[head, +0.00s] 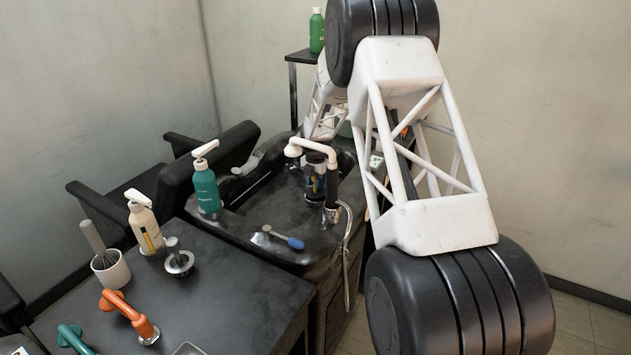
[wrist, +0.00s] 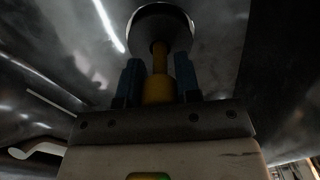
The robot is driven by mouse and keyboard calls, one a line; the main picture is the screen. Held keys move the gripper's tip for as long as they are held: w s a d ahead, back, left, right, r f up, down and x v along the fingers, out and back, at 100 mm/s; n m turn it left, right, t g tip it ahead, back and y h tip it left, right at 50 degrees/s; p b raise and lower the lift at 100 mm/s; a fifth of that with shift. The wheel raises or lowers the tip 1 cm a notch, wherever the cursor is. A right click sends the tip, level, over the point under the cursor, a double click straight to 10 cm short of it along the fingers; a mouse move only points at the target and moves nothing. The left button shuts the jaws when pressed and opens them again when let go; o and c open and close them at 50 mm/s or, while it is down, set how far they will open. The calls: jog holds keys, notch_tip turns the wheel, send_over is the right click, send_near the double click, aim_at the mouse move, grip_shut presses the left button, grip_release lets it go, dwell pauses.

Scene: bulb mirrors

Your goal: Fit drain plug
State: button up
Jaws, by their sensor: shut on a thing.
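In the wrist view, my gripper (wrist: 158,72) has its two blue fingers shut on the yellow-brown stem of the drain plug (wrist: 160,22). The plug's round metal head lies beyond the fingertips, at the top of the picture. Glossy dark surfaces fill the space behind it; I cannot tell whether the plug touches them. In the head view, the black wash basin (head: 262,225) stands in the middle, partly behind my arm.
A white-headed faucet (head: 310,143) rises at the basin, with a hose (head: 347,265) at its side. A green pump bottle (head: 206,188) and blue-handled tool (head: 288,239) are on the basin rim. The table (head: 215,290) holds a cream bottle (head: 145,225), whisk cup (head: 111,270) and orange fitting (head: 130,312).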

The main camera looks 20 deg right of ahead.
jog(key=shift+f, duration=0.55)
jog(key=o, duration=1.5)
jog(key=shift+r, duration=0.25)
jog(key=shift+r, duration=2.7)
jog(key=shift+r, duration=0.1)
jog(key=shift+r, duration=3.85)
